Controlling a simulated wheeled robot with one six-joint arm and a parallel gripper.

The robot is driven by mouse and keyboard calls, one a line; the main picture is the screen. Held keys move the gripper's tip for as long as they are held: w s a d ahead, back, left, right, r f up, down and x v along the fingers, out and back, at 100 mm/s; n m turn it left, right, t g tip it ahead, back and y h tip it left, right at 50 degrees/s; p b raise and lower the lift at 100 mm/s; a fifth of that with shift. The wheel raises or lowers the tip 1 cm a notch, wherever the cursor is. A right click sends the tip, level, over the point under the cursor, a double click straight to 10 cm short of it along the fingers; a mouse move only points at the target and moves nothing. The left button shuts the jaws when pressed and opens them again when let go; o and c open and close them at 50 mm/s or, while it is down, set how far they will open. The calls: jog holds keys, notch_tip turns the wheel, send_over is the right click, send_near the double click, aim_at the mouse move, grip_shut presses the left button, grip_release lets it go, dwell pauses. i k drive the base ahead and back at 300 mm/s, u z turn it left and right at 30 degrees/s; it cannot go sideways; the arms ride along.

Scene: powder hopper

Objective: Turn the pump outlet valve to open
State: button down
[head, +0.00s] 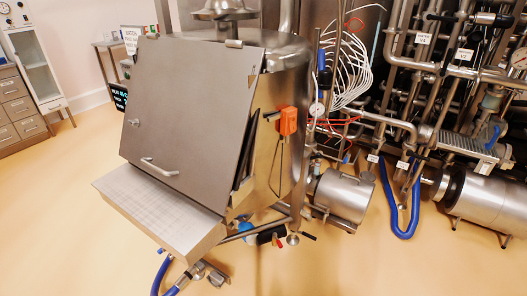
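A powder hopper unit has a large grey lid (188,105) with a handle, leaning over a steel tank. A steel cylindrical motor or pump body (345,194) lies low to the right of the tank. Another larger steel cylinder (490,200) lies at the far right. A black and red handle (272,237) sits below the hopper. I cannot tell which handle belongs to the pump outlet valve, or its position. My gripper is not in view.
A steel ledge (160,212) juts out in front of the lid. A blue hose (400,218) loops down at right, and another blue hose (160,272) lies at the bottom. An orange box (288,120) is on the tank. The yellow floor (70,215) is clear at left and front right.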

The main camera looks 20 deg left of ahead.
aim_at(319, 156)
jog(key=u, duration=0.45)
jog(key=i, duration=1.65)
jog(key=u, duration=0.25)
jog(key=k, duration=0.45)
jog(key=z, duration=0.5)
jog(key=i, duration=0.8)
jog(key=u, duration=0.75)
